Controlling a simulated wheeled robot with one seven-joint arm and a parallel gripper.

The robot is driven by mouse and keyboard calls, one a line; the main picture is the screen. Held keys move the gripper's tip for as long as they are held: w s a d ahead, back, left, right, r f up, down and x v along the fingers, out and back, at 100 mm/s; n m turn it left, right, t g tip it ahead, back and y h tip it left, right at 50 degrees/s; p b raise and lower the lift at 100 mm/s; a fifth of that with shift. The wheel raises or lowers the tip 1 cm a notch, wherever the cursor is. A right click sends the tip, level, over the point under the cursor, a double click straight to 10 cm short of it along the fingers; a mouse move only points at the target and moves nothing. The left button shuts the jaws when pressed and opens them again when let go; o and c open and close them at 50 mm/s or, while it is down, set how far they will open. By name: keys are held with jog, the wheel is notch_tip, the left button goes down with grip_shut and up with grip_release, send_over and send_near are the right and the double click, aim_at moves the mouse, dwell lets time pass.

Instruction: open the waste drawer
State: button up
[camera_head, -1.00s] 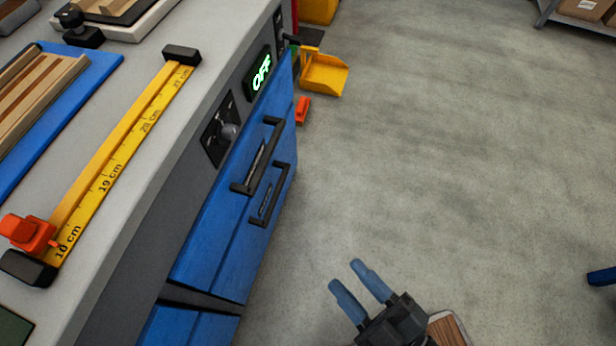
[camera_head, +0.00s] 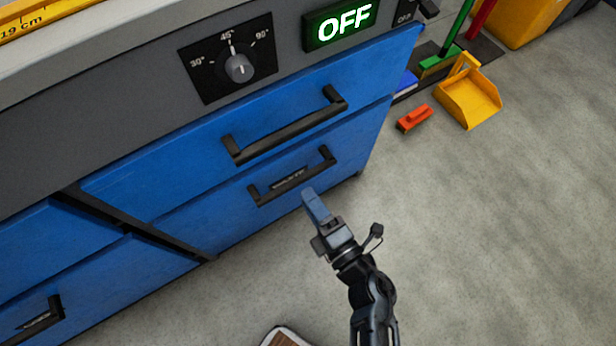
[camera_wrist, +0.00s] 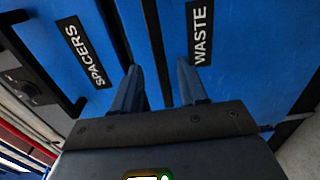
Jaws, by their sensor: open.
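The waste drawer (camera_head: 225,213) is the blue lower drawer front. It looks shut, flush with its cabinet. Its dark bar handle (camera_head: 263,198) crosses in front of a small label. In the wrist view the WASTE label (camera_wrist: 199,35) shows beyond the right finger. My gripper (camera_head: 310,196) is open and points at this drawer, with its fingertips near the right part of the handle. In the wrist view my gripper (camera_wrist: 158,75) has a dark bar running between its two fingers. I cannot tell whether the fingers touch it.
The upper drawer handle (camera_head: 285,132) sits just above; its SPACERS label (camera_wrist: 84,52) shows in the wrist view. An angle knob (camera_head: 239,68) and a green OFF display (camera_head: 343,24) are above. A yellow dustpan (camera_head: 470,100) and orange brush (camera_head: 414,118) lie on the floor right.

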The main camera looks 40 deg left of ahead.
aim_at(299, 185)
jog(key=shift+b+x, duration=0.9)
jog(key=shift+x, duration=2.25)
grip_shut()
